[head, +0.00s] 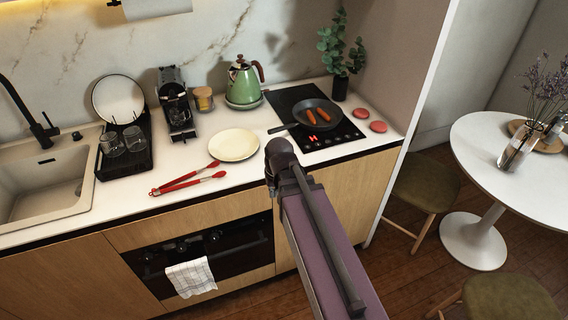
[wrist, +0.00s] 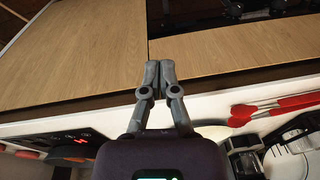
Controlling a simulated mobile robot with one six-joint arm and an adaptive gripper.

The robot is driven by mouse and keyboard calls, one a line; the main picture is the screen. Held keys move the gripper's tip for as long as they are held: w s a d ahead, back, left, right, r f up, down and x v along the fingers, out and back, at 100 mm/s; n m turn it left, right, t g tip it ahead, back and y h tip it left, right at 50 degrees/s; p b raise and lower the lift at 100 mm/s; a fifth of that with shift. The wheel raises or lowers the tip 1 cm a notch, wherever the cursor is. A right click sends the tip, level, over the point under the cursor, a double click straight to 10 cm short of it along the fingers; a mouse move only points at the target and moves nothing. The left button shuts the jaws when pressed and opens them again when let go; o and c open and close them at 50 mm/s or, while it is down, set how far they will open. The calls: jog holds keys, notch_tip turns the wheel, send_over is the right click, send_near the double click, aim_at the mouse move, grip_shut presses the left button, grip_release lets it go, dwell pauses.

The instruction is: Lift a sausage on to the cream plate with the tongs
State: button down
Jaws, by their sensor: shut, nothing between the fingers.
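The red tongs (head: 187,181) lie on the white counter left of centre, near the front edge; part of them shows at the right of the wrist view (wrist: 270,108). The cream plate (head: 233,145) lies flat and empty on the counter behind and right of the tongs. Two sausages (head: 317,116) lie in the dark pan (head: 330,127) on the black hob. My gripper (wrist: 153,70) is shut and empty, its fingertips together in front of the wooden cabinet fronts in the wrist view.
A green kettle (head: 243,82), a coffee machine (head: 176,103) and a dish rack (head: 123,150) with glasses stand along the back. Two red discs (head: 378,127) lie right of the hob. The sink (head: 45,180) is at the left. A round white table (head: 510,160) and stools are at the right.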

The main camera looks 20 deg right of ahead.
jog(key=shift+n+g+h, duration=0.4)
jog(key=shift+n+g, duration=0.1)
jog(key=shift+g, duration=0.2)
jog(key=s, duration=0.1)
jog(key=s+a, duration=0.1)
jog(key=s, duration=0.1)
jog(key=s+a, duration=0.1)
jog(key=shift+s+f, duration=0.1)
jog(key=shift+s, duration=0.3)
jog(key=c, duration=1.4)
grip_release()
jog(key=c, duration=0.7)
grip_release()
jog(key=shift+o, duration=0.5)
